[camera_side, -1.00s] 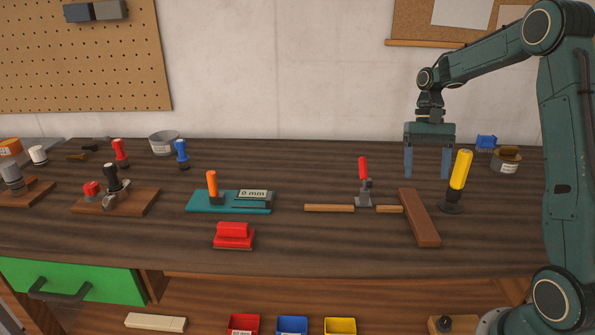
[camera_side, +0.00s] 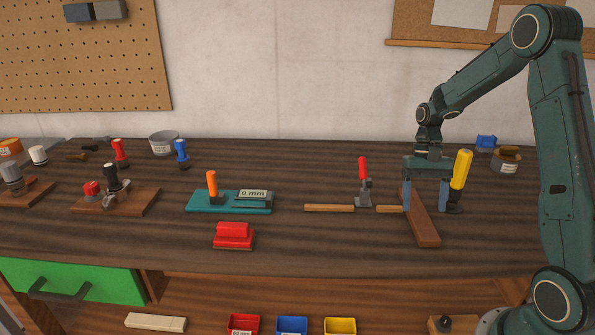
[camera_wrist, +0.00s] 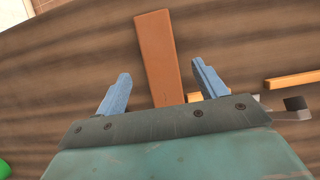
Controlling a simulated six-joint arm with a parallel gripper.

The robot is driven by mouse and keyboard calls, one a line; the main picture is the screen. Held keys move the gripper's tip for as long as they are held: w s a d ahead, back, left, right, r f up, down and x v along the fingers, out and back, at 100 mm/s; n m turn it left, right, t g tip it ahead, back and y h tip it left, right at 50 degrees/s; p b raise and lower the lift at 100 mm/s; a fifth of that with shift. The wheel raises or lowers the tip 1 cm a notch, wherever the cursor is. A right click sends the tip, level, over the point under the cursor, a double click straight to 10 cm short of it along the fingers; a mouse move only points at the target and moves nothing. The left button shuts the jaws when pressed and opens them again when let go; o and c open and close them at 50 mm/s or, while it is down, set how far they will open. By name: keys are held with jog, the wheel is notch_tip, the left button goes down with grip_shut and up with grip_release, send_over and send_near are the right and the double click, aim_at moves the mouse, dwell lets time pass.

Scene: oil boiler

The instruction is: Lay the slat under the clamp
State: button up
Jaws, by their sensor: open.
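The slat, a reddish-brown flat board (camera_side: 424,228), lies on the bench to the right of the clamp, its long side running front to back. The clamp (camera_side: 364,190) stands upright with a red handle and a grey base, between two light wood strips. My gripper (camera_side: 425,208) is open and low over the back part of the slat, with one finger on each side of it. In the wrist view the slat (camera_wrist: 157,50) lies between the two blue fingers and runs under the gripper body. Whether the fingers touch the bench I cannot tell.
A yellow-handled tool (camera_side: 461,170) stands close to my gripper's right finger. Light wood strips (camera_side: 329,208) flank the clamp base. A teal plate with an orange handle (camera_side: 213,188) and a red block (camera_side: 233,235) are further left. The front right bench is clear.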

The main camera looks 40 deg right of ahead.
aim_at(423, 222)
jog(key=shift+x, duration=2.15)
jog(key=c, duration=1.2)
jog(key=shift+c, duration=0.2)
jog(key=shift+r, duration=0.1)
notch_tip(423, 222, up, 10)
